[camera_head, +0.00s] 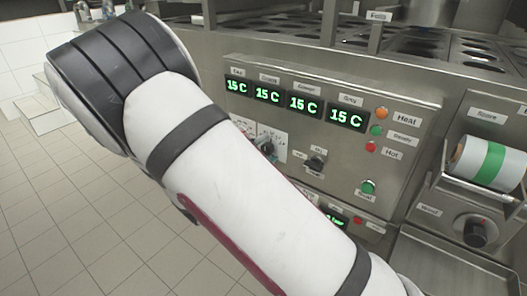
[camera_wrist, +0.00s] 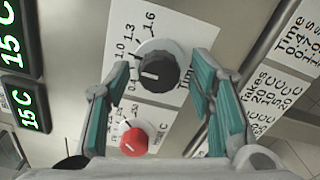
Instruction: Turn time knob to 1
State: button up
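The time knob (camera_wrist: 160,72) is black on a pale grey round base, on a white plate printed "Time" with marks such as 1.0, 1.3 and 1.6. Its white line points left in the wrist view, below the 1.0 mark, near a smaller, partly hidden number. My gripper (camera_wrist: 161,68) is open, with one teal-padded finger on each side of the knob. Gaps show between the pads and the knob, so it appears ungripped. In the head view my arm hides the gripper; a dark knob on a white plate (camera_head: 281,136) shows beside it.
A red temperature knob (camera_wrist: 133,141) sits close below the time knob, between the fingers. Green "15 C" displays (camera_wrist: 13,40) are at left. The steel panel (camera_head: 400,165) also carries a black switch (camera_head: 316,162) and coloured lights. A roll holder (camera_head: 487,162) stands at right.

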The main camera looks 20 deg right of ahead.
jog(key=shift+a, duration=0.1)
jog(key=v, duration=1.2)
